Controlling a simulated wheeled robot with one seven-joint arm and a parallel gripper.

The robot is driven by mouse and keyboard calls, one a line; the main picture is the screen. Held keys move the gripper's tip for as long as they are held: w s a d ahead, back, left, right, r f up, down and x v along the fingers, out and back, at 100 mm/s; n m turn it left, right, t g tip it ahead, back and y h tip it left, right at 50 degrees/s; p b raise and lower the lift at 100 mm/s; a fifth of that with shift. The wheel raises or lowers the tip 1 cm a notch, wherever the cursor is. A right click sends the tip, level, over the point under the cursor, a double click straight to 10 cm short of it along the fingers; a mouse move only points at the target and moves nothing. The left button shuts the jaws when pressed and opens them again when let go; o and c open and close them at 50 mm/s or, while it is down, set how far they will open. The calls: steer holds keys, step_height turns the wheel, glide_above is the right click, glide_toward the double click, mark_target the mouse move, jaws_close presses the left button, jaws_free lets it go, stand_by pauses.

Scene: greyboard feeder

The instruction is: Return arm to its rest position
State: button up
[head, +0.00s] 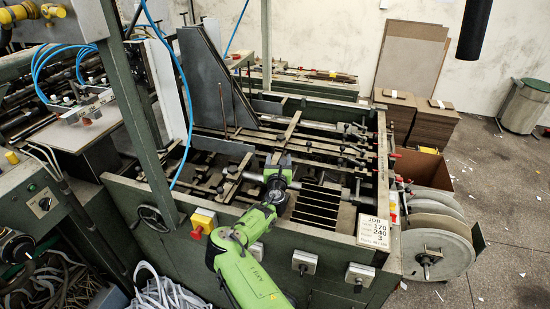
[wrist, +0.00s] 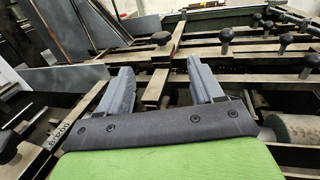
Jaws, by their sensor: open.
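My gripper (wrist: 164,85) is open in the wrist view, with its two grey fingers spread apart and nothing between them. Metal bars of the feeder lie beyond and below the fingers. In the head view my green arm reaches from the bottom edge up over the front of the greyboard feeder (head: 350,230). The gripper end points into the feeder bed, near the middle of the picture. The fingertips are hard to make out there.
Black-knobbed clamps (wrist: 227,36) stand on the bars around the gripper. A tall grey plate (head: 208,85) rises behind. A slotted rack (head: 317,205) lies right of the arm. Stacked boards (head: 433,122) and white reels (head: 435,240) stand at the right. Open floor is at far right.

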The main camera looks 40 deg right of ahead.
steer(key=shift+s+r, duration=0.1)
steer(key=shift+s, duration=0.05)
steer(key=s+d+r+m+g+h, duration=0.25)
steer(key=s+r+m+g, duration=0.9)
steer(key=m, duration=0.75)
steer(key=s+a+r+m+t+y, duration=0.1)
steer(key=s+a+r+m+y, duration=0.25)
steer(key=a, duration=0.55)
steer(key=s+a+r+m+t+y+b, duration=0.1)
steer(key=s+a+m+y, duration=0.1)
steer(key=s+a+y, duration=0.35)
steer(key=s+a+r+m+t+y, duration=0.1)
steer(key=s+a+r+m+y, duration=0.3)
steer(key=a, duration=0.7)
steer(key=s+a, duration=0.6)
steer(key=s, duration=0.2)
steer(key=s+a+f+y, duration=0.1)
steer(key=s+a, duration=0.5)
steer(key=s, duration=0.3)
steer(key=shift+s+a+f+b, duration=0.2)
steer(key=shift+a+f+b, duration=0.05)
steer(key=shift+a+b, duration=0.1)
